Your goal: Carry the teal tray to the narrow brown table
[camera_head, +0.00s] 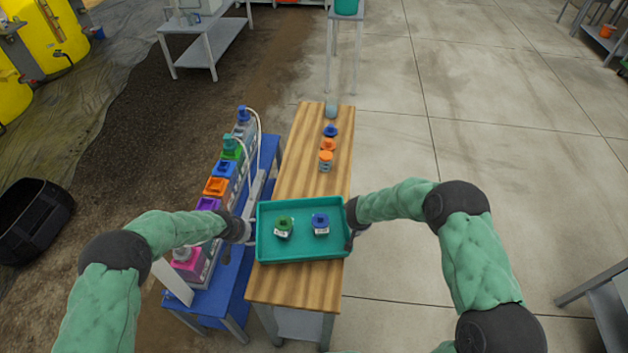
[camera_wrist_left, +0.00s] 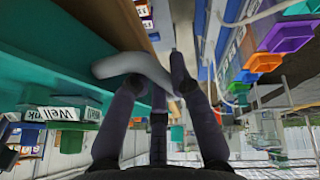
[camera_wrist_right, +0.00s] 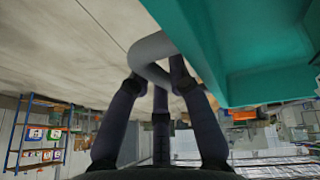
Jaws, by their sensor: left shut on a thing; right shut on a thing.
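The teal tray (camera_head: 300,248) is level over the near part of a narrow brown wood-topped table (camera_head: 296,286). I cannot tell whether it touches the top. Inside it stand a green-capped bottle (camera_head: 284,226) and a blue-capped bottle (camera_head: 320,224). My left gripper (camera_head: 248,231) is shut on the tray's left handle, a grey loop that shows in the left wrist view (camera_wrist_left: 130,66). My right gripper (camera_head: 353,232) is shut on the right handle, a grey loop in the right wrist view (camera_wrist_right: 150,56). The tray hides part of the tabletop.
Farther along the brown table stand an orange-capped bottle (camera_head: 326,160), more caps and a grey-blue round thing (camera_head: 331,111). A blue bench (camera_head: 232,288) with several coloured containers runs close along the left. Bare concrete floor (camera_head: 480,120) is open on the right.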

